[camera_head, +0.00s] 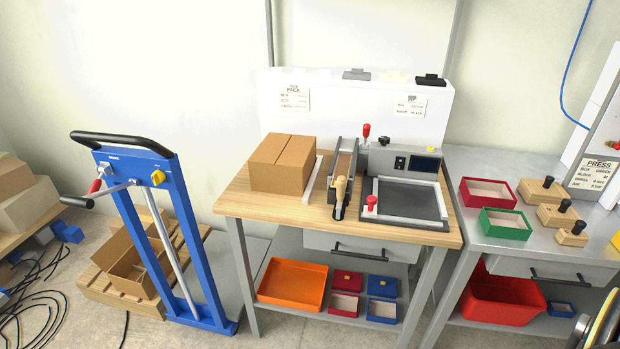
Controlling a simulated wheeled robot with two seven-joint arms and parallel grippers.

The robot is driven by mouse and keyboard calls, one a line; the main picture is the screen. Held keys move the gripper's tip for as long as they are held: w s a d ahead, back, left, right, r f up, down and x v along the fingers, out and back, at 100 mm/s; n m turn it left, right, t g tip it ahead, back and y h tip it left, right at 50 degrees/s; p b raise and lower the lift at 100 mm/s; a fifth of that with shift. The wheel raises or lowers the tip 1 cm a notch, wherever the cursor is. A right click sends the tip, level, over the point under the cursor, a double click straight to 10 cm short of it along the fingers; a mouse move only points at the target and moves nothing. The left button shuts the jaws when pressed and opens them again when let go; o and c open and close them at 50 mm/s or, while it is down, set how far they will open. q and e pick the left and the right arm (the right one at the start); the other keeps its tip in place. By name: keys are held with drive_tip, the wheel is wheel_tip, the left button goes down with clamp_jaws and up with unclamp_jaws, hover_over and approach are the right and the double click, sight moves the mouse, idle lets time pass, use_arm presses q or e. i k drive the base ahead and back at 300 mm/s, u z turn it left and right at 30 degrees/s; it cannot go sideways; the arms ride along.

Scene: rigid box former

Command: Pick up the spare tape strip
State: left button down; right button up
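No piece is plainly recognisable as a spare tape strip. A narrow grey channel (332,178) stands on the wooden-topped table (238,203), right of a closed cardboard box (283,163). Brown material shows inside the channel, but I cannot tell whether it is tape. A tool with a wooden handle (340,190) rests at the channel's front end.
A grey machine (404,165) with a dark flat bed fills the table's right half. A steel bench (458,164) at right bears red and green trays (505,224) and wooden blocks. A blue hand truck (160,230) stands left. An orange tray (291,284) lies on the lower shelf.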

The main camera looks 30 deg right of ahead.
sight(343, 164)
drive_tip(key=u, duration=3.75)
drive_tip(key=i, duration=0.1)
drive_tip(key=z, duration=3.25)
drive_tip(key=i, duration=1.5)
drive_tip(key=z, duration=0.95)
